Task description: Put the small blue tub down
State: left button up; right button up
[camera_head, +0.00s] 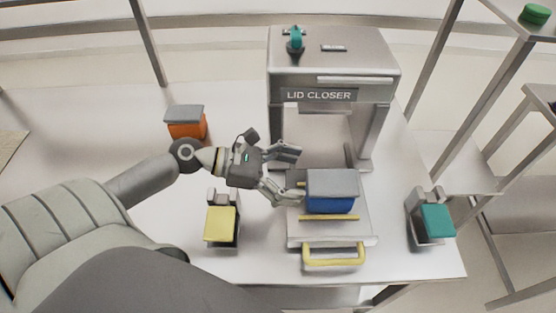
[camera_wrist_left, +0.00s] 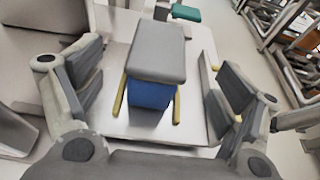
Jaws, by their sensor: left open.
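The small blue tub (camera_head: 330,203) with a grey lid stands upright on the sliding tray (camera_head: 308,236) in front of the lid closer (camera_head: 335,82). My left gripper (camera_head: 297,174) is open, just left of the tub, with its fingers pointing towards it. In the left wrist view the tub (camera_wrist_left: 152,90) sits ahead, between the two spread fingers (camera_wrist_left: 150,95), with gaps on both sides. My right gripper is in neither view.
An orange tub (camera_head: 186,129) with a grey lid stands at the back left. A yellow-topped stand (camera_head: 221,225) is left of the tray, and a teal-topped stand (camera_head: 437,221) is right. The tray has a yellow handle (camera_head: 334,260) in front. The table between is clear.

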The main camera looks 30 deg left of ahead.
pick_arm(q)
jog(key=shift+v, duration=1.85)
